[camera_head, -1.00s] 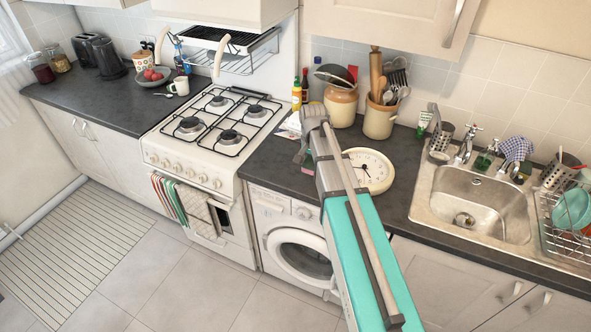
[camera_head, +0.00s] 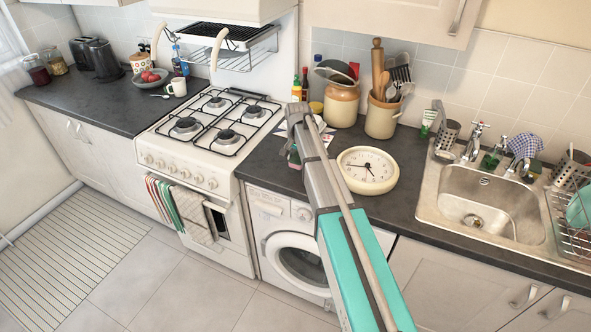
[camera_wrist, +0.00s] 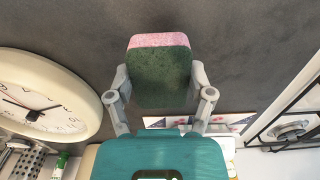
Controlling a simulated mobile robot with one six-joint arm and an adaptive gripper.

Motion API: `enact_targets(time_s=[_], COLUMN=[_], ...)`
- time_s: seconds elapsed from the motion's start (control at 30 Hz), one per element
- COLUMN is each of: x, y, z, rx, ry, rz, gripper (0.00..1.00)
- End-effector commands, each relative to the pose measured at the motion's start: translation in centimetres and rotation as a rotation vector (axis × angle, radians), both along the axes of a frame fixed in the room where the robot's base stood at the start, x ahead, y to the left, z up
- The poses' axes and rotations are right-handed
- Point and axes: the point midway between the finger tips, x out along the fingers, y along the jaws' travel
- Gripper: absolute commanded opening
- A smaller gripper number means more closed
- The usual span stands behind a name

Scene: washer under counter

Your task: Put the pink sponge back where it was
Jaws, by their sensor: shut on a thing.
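The pink sponge (camera_wrist: 158,41) has a pink layer and a dark green scouring face. In the wrist view it sits between the two fingers of my gripper (camera_wrist: 160,82), which is shut on it. The green face fills most of what shows, with the pink along the far edge. In the head view my gripper (camera_head: 295,152) is over the dark counter between the stove and the clock. Only a small part of the sponge shows there beside my arm. I cannot tell whether the sponge touches the counter.
A round cream clock (camera_head: 367,170) lies on the counter right of my gripper. The gas stove (camera_head: 205,125) is to the left. Utensil jars (camera_head: 381,119) and bottles stand behind. The sink (camera_head: 487,200) is at the right. Printed papers (camera_wrist: 190,123) lie near the stove.

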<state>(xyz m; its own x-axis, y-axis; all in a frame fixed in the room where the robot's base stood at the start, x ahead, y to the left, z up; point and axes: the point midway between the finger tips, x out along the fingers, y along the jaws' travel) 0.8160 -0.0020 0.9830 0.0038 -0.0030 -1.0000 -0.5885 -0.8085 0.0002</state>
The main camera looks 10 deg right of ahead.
Motion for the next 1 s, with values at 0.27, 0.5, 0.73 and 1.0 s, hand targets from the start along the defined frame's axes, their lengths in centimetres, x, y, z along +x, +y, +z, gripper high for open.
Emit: enact_targets(time_s=[0.27, 0.5, 0.73, 1.0], x=[0.1, 0.4, 0.9, 0.9], y=[0.1, 0.2, 0.3, 0.3], z=[0.0, -0.6, -2.4, -4.0], rx=[0.0, 0.0, 0.0, 0.0], ry=[0.0, 0.0, 0.0, 0.0], rz=[0.001, 0.001, 0.001, 0.001], gripper=[0.3, 0.3, 0.3, 0.3])
